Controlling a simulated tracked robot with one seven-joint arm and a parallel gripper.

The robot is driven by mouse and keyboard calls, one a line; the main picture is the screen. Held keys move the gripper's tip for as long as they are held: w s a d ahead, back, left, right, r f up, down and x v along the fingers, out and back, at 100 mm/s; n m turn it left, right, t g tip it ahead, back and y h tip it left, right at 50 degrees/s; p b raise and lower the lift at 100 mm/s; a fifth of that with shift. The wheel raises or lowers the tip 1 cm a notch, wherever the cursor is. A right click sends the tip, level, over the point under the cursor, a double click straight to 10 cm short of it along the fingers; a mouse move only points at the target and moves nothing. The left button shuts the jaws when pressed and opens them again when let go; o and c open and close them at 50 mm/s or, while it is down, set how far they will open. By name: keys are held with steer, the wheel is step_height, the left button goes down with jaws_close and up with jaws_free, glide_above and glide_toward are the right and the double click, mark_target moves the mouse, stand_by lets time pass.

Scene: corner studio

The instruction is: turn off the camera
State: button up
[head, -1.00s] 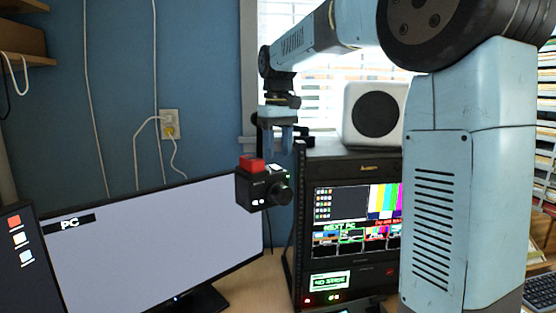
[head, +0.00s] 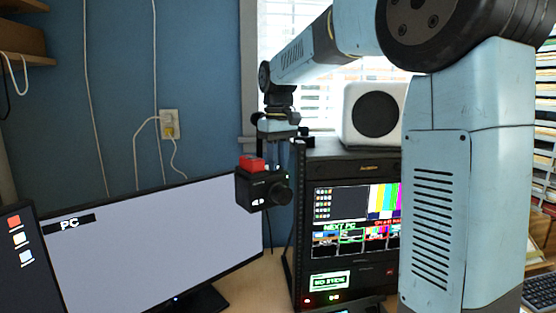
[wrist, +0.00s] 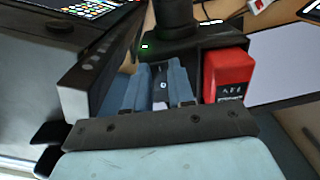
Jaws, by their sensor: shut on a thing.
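The camera (head: 258,190) is a small black box with a round lens on its right side and a red block (head: 251,163) on top. It sits between the PC monitor and the equipment rack; its support is unclear. My gripper (head: 281,160) points down at its top, beside the red block. In the wrist view, the blue fingers of my gripper (wrist: 160,78) close around a small grey part (wrist: 163,84) with a white mark. The red block (wrist: 228,74) stands right of them, and a green light shows on the black body beyond. The fingertips are partly hidden.
The PC monitor (head: 160,240) stands at left with its screen lit. The equipment rack (head: 340,160), with lit screens, stands close at right and carries a white speaker (head: 372,114). A wall outlet (head: 170,124) with cables is behind. Bare desk (head: 255,286) shows between monitor and rack.

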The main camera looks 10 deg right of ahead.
jaws_close()
steer(key=shift+w, duration=0.1)
steer(key=shift+w+a+r+g+h, duration=0.15)
steer(key=shift+g+h, duration=0.15)
steer(key=shift+g, duration=0.4)
steer(key=shift+w+f+g+h, duration=0.15)
steer(key=shift+g+h, duration=0.15)
steer(key=shift+g, duration=0.4)
steer(key=shift+r, duration=0.1)
steer(key=o, duration=0.6)
jaws_free()
steer(key=shift+o, duration=0.2)
steer(key=shift+r, duration=0.1)
